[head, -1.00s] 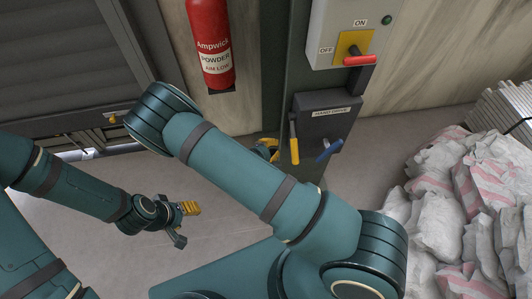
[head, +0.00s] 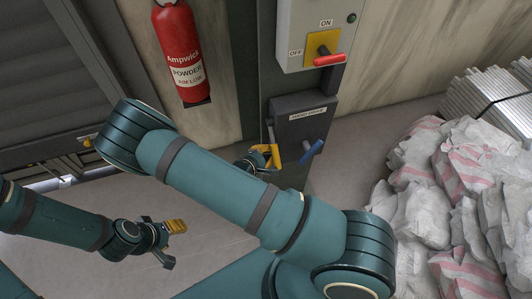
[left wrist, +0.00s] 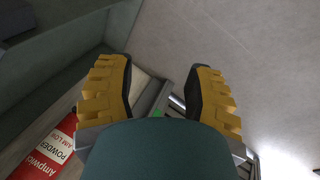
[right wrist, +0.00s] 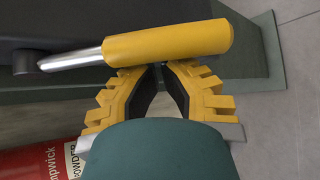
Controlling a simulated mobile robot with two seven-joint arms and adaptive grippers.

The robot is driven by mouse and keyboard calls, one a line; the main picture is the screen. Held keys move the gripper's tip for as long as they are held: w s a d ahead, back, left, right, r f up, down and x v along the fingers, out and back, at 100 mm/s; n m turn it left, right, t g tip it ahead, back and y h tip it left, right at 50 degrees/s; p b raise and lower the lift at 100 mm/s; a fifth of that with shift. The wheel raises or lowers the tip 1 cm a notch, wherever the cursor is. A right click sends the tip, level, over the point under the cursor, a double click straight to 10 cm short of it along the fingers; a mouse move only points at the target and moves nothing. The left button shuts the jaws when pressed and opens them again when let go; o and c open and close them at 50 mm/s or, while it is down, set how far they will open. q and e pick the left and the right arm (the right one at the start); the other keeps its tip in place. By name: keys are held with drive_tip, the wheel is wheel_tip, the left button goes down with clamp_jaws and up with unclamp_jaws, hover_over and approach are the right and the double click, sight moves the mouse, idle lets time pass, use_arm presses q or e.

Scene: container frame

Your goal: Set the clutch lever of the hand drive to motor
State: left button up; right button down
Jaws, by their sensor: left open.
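The hand drive (head: 300,122) is a dark box low on the post in the head view, labelled HAND DRIVE. A lever with a yellow handle (head: 277,155) hangs at its left side and one with a blue handle (head: 312,152) at its right. I cannot read which is the clutch lever. My right gripper (head: 264,155) is at the yellow handle. In the right wrist view its fingertips (right wrist: 161,68) nearly meet, right beside the yellow handle (right wrist: 170,44), which lies across them, not between them. My left gripper (head: 173,243) is open and empty, low at the left; its fingers stand apart (left wrist: 163,85).
A grey switch box (head: 307,30) with a red handle (head: 329,59) and ON and OFF labels is above the hand drive. A red extinguisher (head: 180,55) hangs to the left. Piled white sacks (head: 445,190) and metal bars (head: 490,95) are at the right.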

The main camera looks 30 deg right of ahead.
use_arm(q)
drive_tip(key=shift+s+r+p, duration=0.15)
drive_tip(key=shift+r+p, duration=0.55)
drive_tip(key=shift+r, duration=0.1)
use_arm(e)
drive_tip(key=shift+s+r+g, duration=0.25)
drive_tip(key=shift+s+g, duration=0.05)
use_arm(q)
drive_tip(key=shift+r, duration=0.1)
use_arm(e)
drive_tip(key=shift+a, duration=0.1)
